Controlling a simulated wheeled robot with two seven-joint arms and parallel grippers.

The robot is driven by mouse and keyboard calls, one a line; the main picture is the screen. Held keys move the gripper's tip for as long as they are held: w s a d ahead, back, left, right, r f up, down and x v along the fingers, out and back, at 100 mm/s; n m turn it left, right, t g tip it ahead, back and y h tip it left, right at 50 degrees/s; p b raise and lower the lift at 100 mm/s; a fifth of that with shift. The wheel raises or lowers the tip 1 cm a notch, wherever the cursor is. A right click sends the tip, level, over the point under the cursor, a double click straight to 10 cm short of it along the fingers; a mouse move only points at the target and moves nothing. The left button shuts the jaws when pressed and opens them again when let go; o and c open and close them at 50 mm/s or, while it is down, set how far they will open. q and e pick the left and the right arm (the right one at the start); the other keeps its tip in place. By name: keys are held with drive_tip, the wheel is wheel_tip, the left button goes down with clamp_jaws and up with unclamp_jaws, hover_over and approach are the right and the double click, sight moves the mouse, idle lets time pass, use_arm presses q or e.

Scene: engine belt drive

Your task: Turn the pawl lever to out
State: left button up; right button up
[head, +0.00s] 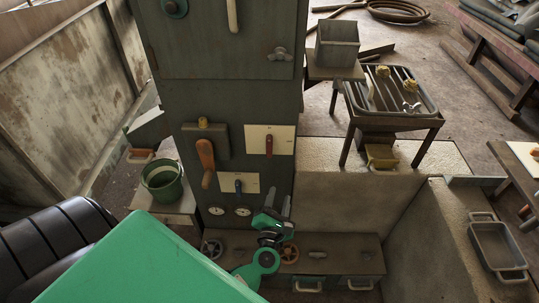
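A dark cabinet front (249,100) stands in the middle of the head view with several levers on it. A small red lever (269,145) points up and down on a white plate (284,139). A small blue lever (238,186) sits on a lower white plate (250,181). A large orange-brown handle (206,162) hangs from a dark box to the left. I cannot tell which one is the pawl lever; the plate markings are too small to read. My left gripper (278,200) is to the lower right of the blue lever, its fingers apart and empty. My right gripper is out of view.
Two gauges (243,211) and handwheels (289,253) sit low, close to my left arm. A green bucket (162,182) stands left. A grey box (337,42) and a slatted rack (392,92) stand right. A metal tray (497,246) lies far right.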

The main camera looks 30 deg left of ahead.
sight(269, 147)
use_arm(q)
wheel_tip(269, 147, up, 8)
drive_tip(key=s+a+n+g+y, duration=0.2)
drive_tip(key=a+n+y, duration=0.1)
drive_tip(key=n, duration=0.6)
drive_tip(key=x, duration=0.4)
drive_tip(key=p+x, duration=0.1)
drive_tip(key=x, duration=0.8)
drive_tip(key=shift+w+d+f, duration=0.1)
drive_tip(key=shift+w+f, duration=0.05)
drive_tip(key=shift+w, duration=0.25)
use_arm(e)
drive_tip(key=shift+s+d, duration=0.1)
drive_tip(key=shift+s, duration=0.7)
use_arm(q)
drive_tip(key=shift+p, duration=0.3)
clamp_jaws()
